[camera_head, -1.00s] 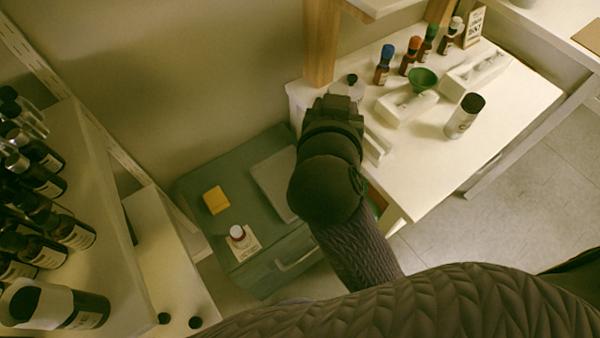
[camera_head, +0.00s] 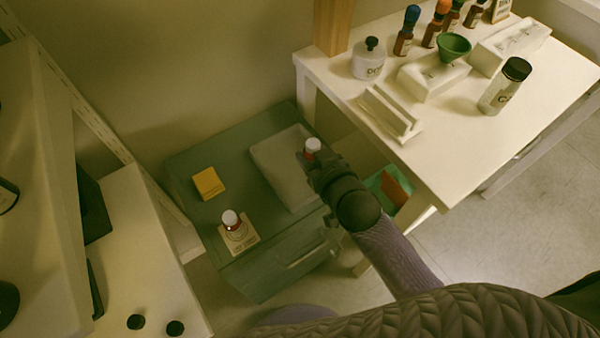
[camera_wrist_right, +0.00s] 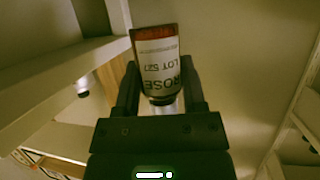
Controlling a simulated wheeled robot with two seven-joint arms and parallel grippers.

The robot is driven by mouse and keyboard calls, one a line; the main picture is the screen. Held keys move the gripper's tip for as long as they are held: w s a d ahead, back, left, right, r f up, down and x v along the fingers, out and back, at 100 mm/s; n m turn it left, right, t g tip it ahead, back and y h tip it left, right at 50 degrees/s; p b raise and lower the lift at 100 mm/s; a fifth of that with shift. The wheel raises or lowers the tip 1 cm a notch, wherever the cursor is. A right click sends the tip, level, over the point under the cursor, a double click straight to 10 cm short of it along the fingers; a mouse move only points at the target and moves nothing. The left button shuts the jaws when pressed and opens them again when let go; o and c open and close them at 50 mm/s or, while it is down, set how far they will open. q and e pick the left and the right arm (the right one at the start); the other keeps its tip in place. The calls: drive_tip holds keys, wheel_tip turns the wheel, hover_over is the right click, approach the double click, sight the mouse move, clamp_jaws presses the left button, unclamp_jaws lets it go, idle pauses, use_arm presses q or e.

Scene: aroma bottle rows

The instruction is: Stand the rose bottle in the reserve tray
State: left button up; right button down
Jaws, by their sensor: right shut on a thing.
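My right gripper (camera_head: 318,170) is shut on the rose bottle (camera_head: 313,147), a small bottle with a white cap and a reddish body. In the right wrist view the bottle (camera_wrist_right: 158,62) sits between both fingers, and its white label reads ROSE, LOT 527, upside down in the picture. In the head view the gripper and bottle are over the right side of a pale grey tray (camera_head: 270,157) on a green cabinet. I cannot tell whether the bottle touches the tray. The tray's right side is partly hidden. My left gripper is out of view.
A second white-capped bottle (camera_head: 231,219) stands on a card on the green cabinet (camera_head: 200,225), with a yellow block (camera_head: 209,183) behind. The white table (camera_head: 450,150) at right holds a white jar (camera_head: 368,62), a green funnel (camera_head: 454,47) and several bottles. Shelving stands at left.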

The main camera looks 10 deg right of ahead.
wheel_tip(320, 180, down, 8)
drive_tip(key=b, duration=0.4)
drive_tip(key=shift+f, duration=0.25)
drive_tip(key=shift+r, duration=0.25)
drive_tip(key=c, duration=0.6)
unclamp_jaws()
drive_tip(key=shift+f, duration=0.1)
drive_tip(key=o, duration=0.4)
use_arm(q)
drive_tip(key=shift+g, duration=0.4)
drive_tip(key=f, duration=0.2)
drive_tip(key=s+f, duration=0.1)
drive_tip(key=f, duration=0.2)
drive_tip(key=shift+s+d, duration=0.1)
use_arm(e)
drive_tip(key=shift+o, duration=0.2)
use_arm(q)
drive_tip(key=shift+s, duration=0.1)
